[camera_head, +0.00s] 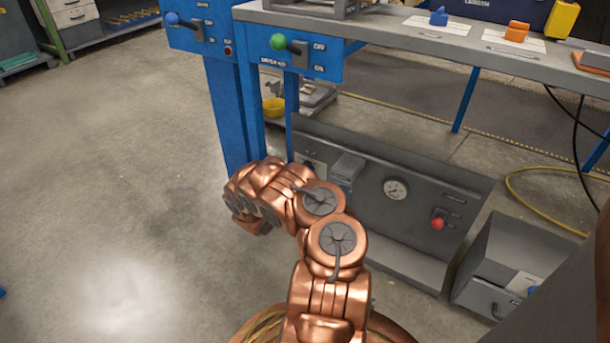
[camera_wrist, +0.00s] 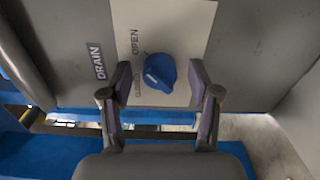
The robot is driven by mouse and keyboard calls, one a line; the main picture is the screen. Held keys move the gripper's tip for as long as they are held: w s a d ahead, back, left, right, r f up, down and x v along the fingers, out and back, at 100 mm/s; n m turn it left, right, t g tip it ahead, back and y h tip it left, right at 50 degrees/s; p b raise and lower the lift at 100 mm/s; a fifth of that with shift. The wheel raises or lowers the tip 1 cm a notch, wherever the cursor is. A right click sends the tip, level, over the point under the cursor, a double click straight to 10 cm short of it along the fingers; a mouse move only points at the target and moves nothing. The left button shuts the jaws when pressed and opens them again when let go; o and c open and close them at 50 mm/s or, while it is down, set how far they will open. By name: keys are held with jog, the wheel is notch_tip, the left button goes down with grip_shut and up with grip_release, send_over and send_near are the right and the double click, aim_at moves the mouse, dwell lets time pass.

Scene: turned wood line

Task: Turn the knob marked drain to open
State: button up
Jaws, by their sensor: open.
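In the wrist view, a round blue knob (camera_wrist: 161,72) sits on a pale plate (camera_wrist: 186,22). The dark label DRAIN (camera_wrist: 97,61) is left of it, with OPEN and CLOSED printed on the plate. The knob's white mark points lower left, toward CLOSED. My gripper (camera_wrist: 160,74) is open, with one finger on each side of the knob in the picture. Small gaps show between the fingers and the knob. I cannot tell whether the tips reach its depth. In the head view my arm hides the gripper and the knob.
In the head view, a low grey panel (camera_head: 420,206) carries a gauge (camera_head: 396,189) and a red-ended lever (camera_head: 438,222). Blue posts (camera_head: 234,120) and a bench (camera_head: 400,37) stand above and behind. A grey box (camera_head: 510,262) is at right. Floor at left is clear.

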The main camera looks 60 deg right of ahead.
jog(key=a, duration=1.2)
jog(key=shift+s, duration=0.25)
dwell(0.3)
